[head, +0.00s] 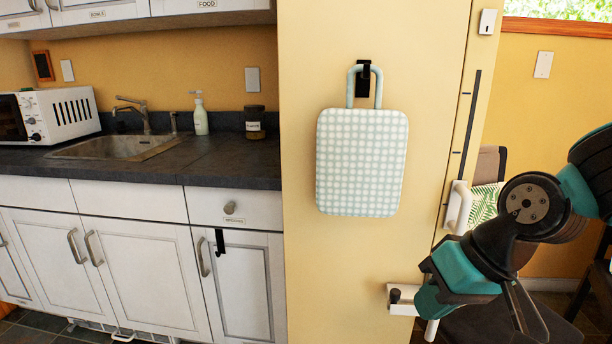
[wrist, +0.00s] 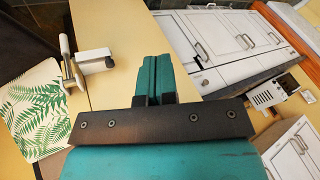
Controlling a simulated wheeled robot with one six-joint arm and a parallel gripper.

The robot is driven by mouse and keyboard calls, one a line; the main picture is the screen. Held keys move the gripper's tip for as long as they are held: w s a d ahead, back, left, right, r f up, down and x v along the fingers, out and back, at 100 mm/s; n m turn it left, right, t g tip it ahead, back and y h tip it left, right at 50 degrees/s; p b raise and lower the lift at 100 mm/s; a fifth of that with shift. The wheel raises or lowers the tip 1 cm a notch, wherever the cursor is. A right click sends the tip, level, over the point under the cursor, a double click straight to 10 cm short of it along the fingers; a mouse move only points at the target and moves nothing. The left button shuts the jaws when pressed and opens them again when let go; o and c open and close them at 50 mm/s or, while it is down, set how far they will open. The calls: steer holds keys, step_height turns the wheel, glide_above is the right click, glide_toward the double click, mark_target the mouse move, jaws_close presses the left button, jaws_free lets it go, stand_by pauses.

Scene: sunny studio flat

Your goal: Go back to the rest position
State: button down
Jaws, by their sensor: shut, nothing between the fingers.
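My gripper (wrist: 155,72) shows in the wrist view with its two teal fingers together and nothing between them. In the head view, my teal and black arm comes in from the right and bends down at the lower right; its fingertips are not clear there. The arm is in front of the chair area and close to the right part of the yellow panel (head: 300,270). No held object shows in either view.
A pale checked padded item (head: 361,163) hangs by its loop from a black hook (head: 363,68). A white bracket (head: 402,308) sticks out low near my arm. A fern-patterned cushion (head: 484,203) is behind it. White cabinets (head: 145,268) and a sink (head: 118,147) stand left.

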steer(key=s+a+r+n+g+p, duration=0.2)
steer(key=s+r+n, duration=0.3)
steer(key=s, duration=0.7)
step_height(320, 180, up, 12)
steer(key=p, duration=1.1)
steer(key=shift+w+r+m+h, duration=0.2)
steer(key=shift+w+m+h, duration=0.1)
steer(key=shift+m+h, duration=0.1)
steer(key=shift+a, duration=0.1)
